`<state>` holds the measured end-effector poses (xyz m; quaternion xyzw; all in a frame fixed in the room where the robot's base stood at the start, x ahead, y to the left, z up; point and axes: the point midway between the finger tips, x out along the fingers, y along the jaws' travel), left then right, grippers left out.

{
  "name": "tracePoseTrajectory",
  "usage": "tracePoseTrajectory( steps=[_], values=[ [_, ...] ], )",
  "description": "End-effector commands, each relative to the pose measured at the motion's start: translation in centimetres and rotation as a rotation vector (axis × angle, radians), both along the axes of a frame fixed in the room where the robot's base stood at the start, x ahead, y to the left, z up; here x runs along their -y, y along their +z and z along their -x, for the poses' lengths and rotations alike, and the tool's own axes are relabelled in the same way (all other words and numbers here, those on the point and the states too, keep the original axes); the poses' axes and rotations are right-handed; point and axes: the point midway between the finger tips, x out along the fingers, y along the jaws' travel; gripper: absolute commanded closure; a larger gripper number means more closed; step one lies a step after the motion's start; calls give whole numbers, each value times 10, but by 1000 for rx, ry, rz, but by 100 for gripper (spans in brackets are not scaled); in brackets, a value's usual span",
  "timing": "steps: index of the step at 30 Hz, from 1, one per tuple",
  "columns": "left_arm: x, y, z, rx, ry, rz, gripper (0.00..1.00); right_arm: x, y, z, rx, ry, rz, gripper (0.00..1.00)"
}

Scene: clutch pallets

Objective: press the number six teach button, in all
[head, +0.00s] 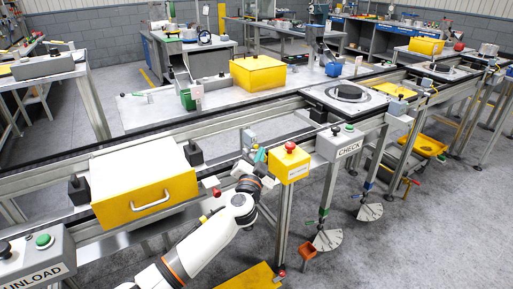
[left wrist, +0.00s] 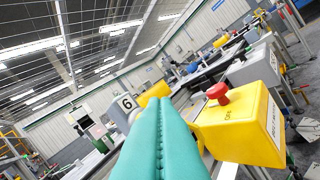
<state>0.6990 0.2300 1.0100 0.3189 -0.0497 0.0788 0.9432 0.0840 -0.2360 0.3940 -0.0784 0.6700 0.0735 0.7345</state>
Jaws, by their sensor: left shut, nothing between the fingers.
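A label with a "6" (left wrist: 126,102) shows in the left wrist view on a grey box, just left of my fingertips. I cannot make out its button; the fingers may cover part of it. In the head view a small grey box (head: 249,139) on the rail stands just behind my gripper; its number is unreadable there. My left gripper (head: 259,156) has teal fingers and is shut and empty, near the conveyor's front rail. The same fingers (left wrist: 160,103) fill the middle of the left wrist view. I cannot tell whether they touch anything. My right gripper is in neither view.
A yellow box (head: 289,166) with a red mushroom button (head: 291,146) stands close right of my left gripper. A yellow case with a handle (head: 145,203) sits on the conveyor at left. A grey CHECK box (head: 340,143) is further right; an UNLOAD box (head: 37,262) is at lower left.

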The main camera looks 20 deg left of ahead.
Motion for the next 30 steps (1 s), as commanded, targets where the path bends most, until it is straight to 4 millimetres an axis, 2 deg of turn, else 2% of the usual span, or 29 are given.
tracePoseTrajectory(
  steps=[19,30],
  values=[
    [0,0,0,0,0,0,100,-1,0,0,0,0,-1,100],
    [-7,0,-5,0,0,0,100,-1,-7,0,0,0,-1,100]
  ],
)
